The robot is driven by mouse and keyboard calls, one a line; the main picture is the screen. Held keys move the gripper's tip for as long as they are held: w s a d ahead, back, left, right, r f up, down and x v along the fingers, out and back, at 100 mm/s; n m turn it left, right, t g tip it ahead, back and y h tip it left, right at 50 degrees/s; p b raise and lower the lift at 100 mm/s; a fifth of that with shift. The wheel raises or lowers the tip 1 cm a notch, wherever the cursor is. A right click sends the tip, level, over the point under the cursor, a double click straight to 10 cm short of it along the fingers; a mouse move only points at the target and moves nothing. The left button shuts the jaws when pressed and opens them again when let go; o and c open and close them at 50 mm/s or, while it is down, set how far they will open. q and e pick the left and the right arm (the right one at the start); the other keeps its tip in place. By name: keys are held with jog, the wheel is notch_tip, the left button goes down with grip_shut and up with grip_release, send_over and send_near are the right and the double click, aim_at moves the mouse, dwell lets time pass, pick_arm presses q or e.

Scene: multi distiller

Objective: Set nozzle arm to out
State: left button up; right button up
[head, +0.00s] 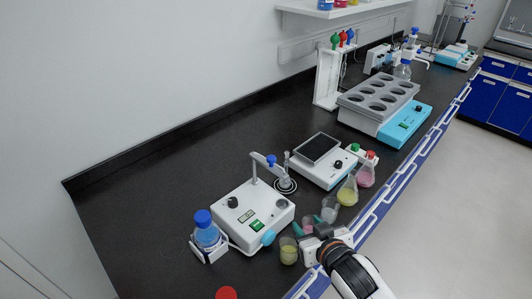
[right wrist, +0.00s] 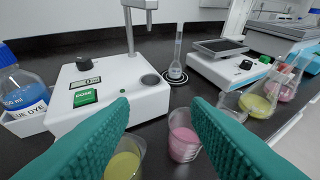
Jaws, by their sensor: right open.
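The distiller (head: 250,213) is a white box with a dark knob, a small display and a green switch; it also shows in the right wrist view (right wrist: 110,92). In the right wrist view only the post (right wrist: 130,32) and the arm's lower part at the top edge show. My right gripper (head: 307,225) has teal fingers, open and empty, in front of the box's right corner, apart from the nozzle arm. My left gripper is out of view.
Beakers with yellow (head: 289,252) and pink (right wrist: 184,143) liquid stand close to my right fingers. A slim flask (right wrist: 178,48) stands on a ring behind. A blue-capped bottle (head: 205,228) is at left, a balance (head: 318,160) at right. The bench behind left is clear.

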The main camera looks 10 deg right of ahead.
aim_at(268, 165)
jog(key=w+a+r+n+t+y, duration=0.2)
jog(key=w+a+r+t+y, duration=0.15)
jog(key=w+r, duration=0.5)
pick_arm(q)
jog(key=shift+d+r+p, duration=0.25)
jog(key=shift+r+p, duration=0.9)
pick_arm(e)
jog(key=shift+t+y, duration=0.25)
jog(key=shift+y, duration=0.2)
jog(key=x, duration=1)
jog(key=shift+w+d, duration=0.15)
jog(key=shift+w, duration=0.25)
jog(key=shift+c, duration=0.3)
grip_shut()
